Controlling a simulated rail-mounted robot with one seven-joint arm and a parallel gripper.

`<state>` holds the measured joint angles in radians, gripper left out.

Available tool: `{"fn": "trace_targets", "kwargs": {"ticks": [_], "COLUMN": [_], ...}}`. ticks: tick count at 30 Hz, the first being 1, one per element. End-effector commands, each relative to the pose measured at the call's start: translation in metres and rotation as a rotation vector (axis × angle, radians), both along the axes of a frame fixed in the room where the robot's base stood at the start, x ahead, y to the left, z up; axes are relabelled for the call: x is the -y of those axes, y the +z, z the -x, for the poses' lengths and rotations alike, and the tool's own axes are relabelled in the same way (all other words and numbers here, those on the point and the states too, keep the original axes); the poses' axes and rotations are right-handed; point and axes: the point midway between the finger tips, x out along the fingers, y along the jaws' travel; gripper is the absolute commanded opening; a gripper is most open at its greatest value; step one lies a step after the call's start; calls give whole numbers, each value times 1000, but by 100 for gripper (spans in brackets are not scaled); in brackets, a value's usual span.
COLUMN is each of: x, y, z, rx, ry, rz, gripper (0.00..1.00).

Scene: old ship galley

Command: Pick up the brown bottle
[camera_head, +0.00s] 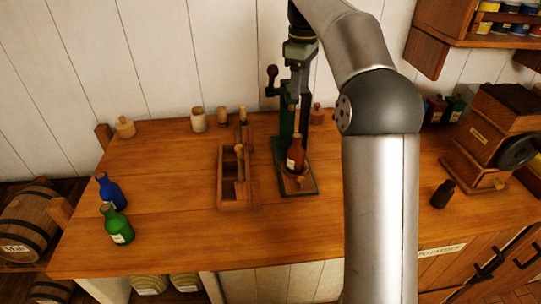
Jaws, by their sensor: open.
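A reddish-brown bottle (295,152) with a pale label stands upright on the base of a dark green bottling stand (312,182) near the middle of the counter. The stand has a side lever with a dark knob. My gripper (297,88) appears to hang point-down above this bottle, in front of the stand's upright. It is open and apart from the bottle. Its fingers blend with the dark metal behind.
A wooden caddy (233,205) is close left of the stand. Blue (110,190) and green (117,225) bottles stand at the left. A wooden grinder box (490,135) is at the right. My arm hides part of the counter. The front middle of the counter (190,240) is clear.

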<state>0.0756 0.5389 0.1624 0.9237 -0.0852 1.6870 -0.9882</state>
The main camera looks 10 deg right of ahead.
Motion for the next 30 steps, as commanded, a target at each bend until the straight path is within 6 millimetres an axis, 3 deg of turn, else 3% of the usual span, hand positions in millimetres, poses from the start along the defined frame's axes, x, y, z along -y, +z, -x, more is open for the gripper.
{"fn": "trace_targets", "kwargs": {"ticks": [5, 18, 30], "x": [2, 2, 3], "y": [-15, -104, -141], "z": [-3, -2, 3], "rx": [-3, -1, -1], "ry": [14, 12, 11], "rz": [-2, -2, -2], "gripper": [56, 56, 56]}}
